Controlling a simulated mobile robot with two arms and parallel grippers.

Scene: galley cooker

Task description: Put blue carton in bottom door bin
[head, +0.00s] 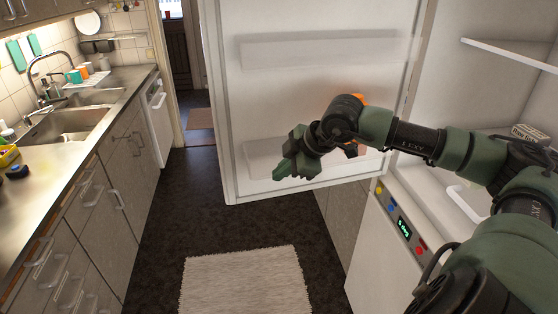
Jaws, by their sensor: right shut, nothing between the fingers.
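My right gripper (283,169) is shut and empty. It hangs in front of the lower part of the open fridge door (290,95), at the left part of the bottom door bin (256,153). I cannot tell whether it touches the bin. My right wrist and forearm hide much of this bin and whatever may stand in it. I see no blue carton in this view. My left gripper is out of the picture.
An upper door bin (320,50) looks empty. The fridge interior on the right has a shelf (505,54) and a pale box (530,132) beside my arm. A counter with a sink (68,123) runs along the left. The floor with a pale rug (245,282) is clear.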

